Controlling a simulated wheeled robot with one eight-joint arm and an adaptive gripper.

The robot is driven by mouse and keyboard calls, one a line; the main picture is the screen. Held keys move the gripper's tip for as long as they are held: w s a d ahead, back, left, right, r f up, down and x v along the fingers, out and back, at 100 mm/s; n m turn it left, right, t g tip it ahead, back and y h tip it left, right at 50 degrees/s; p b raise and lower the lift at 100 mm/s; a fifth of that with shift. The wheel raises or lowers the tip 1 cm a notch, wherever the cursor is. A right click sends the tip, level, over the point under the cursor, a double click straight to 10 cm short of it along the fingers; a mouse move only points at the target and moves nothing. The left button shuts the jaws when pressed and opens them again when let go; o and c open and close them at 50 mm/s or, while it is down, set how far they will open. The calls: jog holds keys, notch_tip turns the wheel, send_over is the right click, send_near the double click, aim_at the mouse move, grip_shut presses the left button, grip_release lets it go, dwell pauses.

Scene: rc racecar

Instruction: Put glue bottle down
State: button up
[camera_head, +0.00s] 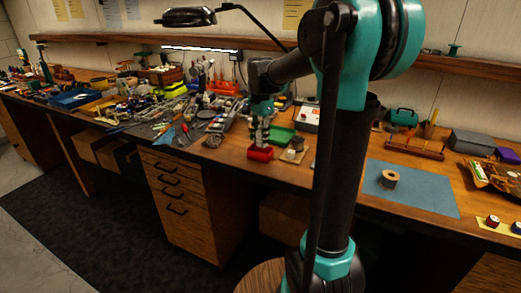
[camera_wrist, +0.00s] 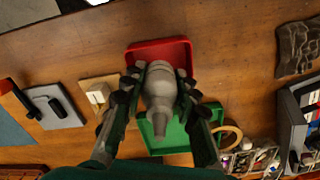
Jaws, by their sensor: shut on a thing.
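My gripper (camera_wrist: 161,82) is shut on a grey bottle (camera_wrist: 159,88), which I take to be the glue bottle. The bottle's narrow nozzle shows toward the bottom of the wrist view. Behind it are a red tray (camera_wrist: 174,47) and a green tray (camera_wrist: 177,134) on the wooden bench. The bottle overlaps both trays in that view; I cannot tell whether it touches either. In the head view my gripper (camera_head: 261,137) is just above the red tray (camera_head: 260,154), with the green tray (camera_head: 281,134) behind to the right. The bottle is too small to make out there.
A small wooden block piece (camera_wrist: 97,95) and a grey box-like item (camera_wrist: 52,105) lie left of the trays in the wrist view. A tape ring (camera_wrist: 229,138) lies to the right. In the head view, crowded tools fill the bench's left; a blue mat (camera_head: 425,190) carries one roll.

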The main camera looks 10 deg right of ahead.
aim_at(260, 149)
jog(key=shift+f, duration=2.4)
jog(key=shift+f, duration=0.15)
jog(key=o, duration=0.8)
jog(key=shift+c, duration=0.2)
notch_tip(260, 149, up, 12)
jog(key=shift+r, duration=0.2)
